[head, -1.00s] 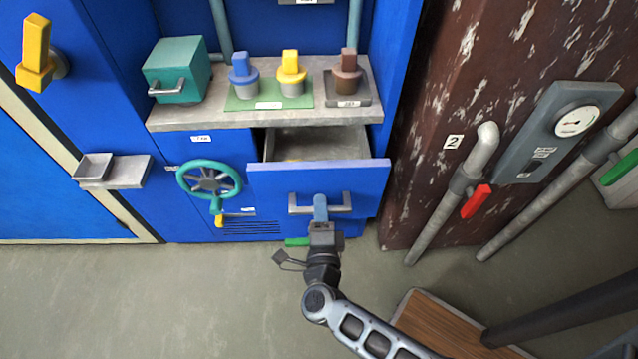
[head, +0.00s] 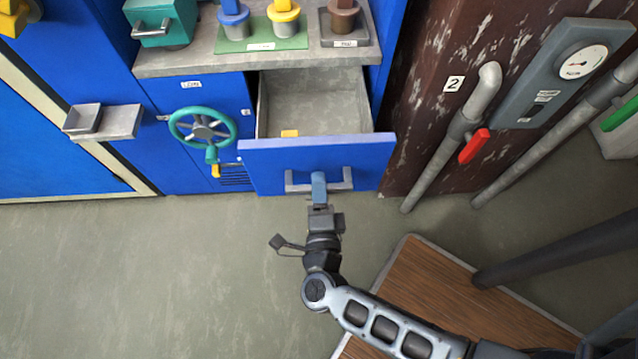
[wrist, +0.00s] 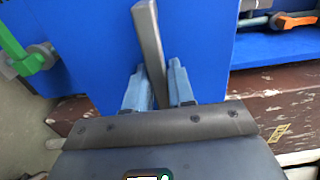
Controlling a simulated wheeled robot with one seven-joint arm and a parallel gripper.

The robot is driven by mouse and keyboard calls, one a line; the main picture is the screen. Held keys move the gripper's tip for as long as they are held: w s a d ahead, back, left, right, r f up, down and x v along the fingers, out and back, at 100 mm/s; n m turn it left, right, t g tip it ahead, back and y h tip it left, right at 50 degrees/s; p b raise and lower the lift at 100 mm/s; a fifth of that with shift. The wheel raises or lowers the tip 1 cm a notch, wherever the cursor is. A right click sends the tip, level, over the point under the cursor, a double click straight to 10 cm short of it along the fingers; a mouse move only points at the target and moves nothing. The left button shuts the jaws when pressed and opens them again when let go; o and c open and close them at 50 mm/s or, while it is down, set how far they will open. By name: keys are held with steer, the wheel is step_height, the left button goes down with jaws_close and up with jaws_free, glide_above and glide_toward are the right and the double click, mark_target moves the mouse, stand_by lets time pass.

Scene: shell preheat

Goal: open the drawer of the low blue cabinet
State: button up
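The drawer (head: 262,165) of the low blue cabinet (head: 205,172) stands well open, its grey inside showing with a small yellow thing (head: 289,133) at the bottom. Its grey bar handle (head: 299,187) is on the blue front. My gripper (head: 319,185) is at the middle of the handle. In the wrist view the two blue fingers (wrist: 155,88) lie on either side of the grey handle bar (wrist: 148,40), seemingly closed on it. The fingertips are partly hidden behind the bar.
A teal handwheel (head: 202,130) is left of the drawer. The counter (head: 190,63) above bears a teal box (head: 162,20) and several coloured knobs. Right are pipes, a red lever (head: 474,146) and a gauge panel (head: 560,75). A wooden platform (head: 425,285) lies low right; floor in front is clear.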

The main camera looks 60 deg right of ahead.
steer(key=o, duration=0.3)
steer(key=v, duration=0.7)
steer(key=shift+s+a+b, duration=0.25)
steer(key=shift+a+b, duration=0.05)
steer(key=shift+a, duration=0.05)
stand_by(0.3)
steer(key=s+r+n+t+y+p, duration=0.1)
steer(key=s+r+n+y, duration=0.3)
steer(key=r+n, duration=0.5)
steer(key=s+r+n+t+y+p, duration=0.1)
steer(key=s+r+n+y+p, duration=0.3)
steer(key=r+n, duration=0.6)
steer(key=s+r+n+t+y+p, duration=0.1)
steer(key=s+r+n+y+p, duration=0.2)
steer(key=r+n, duration=0.6)
steer(key=shift+s+d+r+t+y, duration=0.2)
steer(key=shift+s+r+y, duration=0.2)
steer(key=shift+s+y, duration=0.35)
steer(key=shift+s+d+r+t+y, duration=0.2)
steer(key=shift+s+r+y, duration=0.35)
steer(key=shift+y, duration=0.3)
